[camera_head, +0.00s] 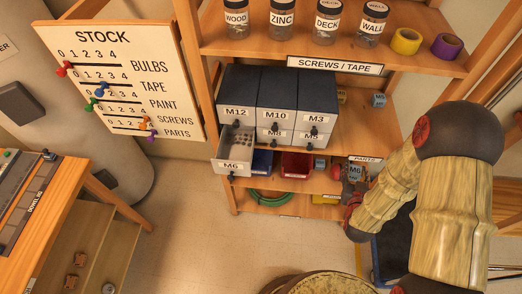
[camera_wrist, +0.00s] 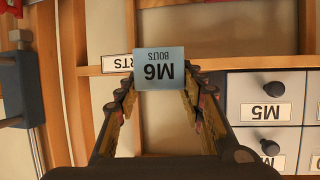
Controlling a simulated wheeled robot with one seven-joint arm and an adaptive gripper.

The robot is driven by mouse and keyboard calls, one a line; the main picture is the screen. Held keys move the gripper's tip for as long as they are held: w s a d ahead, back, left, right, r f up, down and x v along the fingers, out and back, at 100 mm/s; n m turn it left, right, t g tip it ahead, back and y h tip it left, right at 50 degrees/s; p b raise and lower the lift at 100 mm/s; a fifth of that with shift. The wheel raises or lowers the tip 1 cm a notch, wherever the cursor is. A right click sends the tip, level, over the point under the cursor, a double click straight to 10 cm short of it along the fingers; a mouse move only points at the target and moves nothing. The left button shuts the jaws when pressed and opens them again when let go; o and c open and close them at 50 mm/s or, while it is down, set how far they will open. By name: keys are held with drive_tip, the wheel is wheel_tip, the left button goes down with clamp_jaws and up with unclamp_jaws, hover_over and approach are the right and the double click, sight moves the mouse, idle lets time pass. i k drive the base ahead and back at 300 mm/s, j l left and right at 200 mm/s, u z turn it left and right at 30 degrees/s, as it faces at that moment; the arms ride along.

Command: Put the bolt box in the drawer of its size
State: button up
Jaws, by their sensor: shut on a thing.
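The bolt box (camera_head: 355,170), a small blue-grey box labelled M6, is in my gripper in front of the right side of the shelf. In the wrist view the box (camera_wrist: 160,68) reads "M6 BOLTS" upside down and sits between the fingertips of my gripper (camera_wrist: 160,90), which is shut on it. The M6 drawer (camera_head: 233,167) is pulled out at the lower left of the dark drawer cabinet (camera_head: 268,88), with small items showing inside. The drawers M12, M10, M3, M5 and one partly hidden look shut. My gripper is well to the right of the open drawer.
Another small blue-grey box (camera_head: 378,100) stands on the shelf right of the cabinet. Blue (camera_head: 262,162) and red (camera_head: 297,165) bins sit under the cabinet. Jars and tape rolls (camera_head: 407,41) stand on the upper shelf. The floor before the shelf's left part is clear.

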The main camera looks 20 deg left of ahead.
sight(235, 158)
drive_tip(key=l+u, duration=0.35)
drive_tip(key=i+l+u, duration=0.1)
drive_tip(key=u, duration=0.25)
drive_tip(key=l+u, duration=0.35)
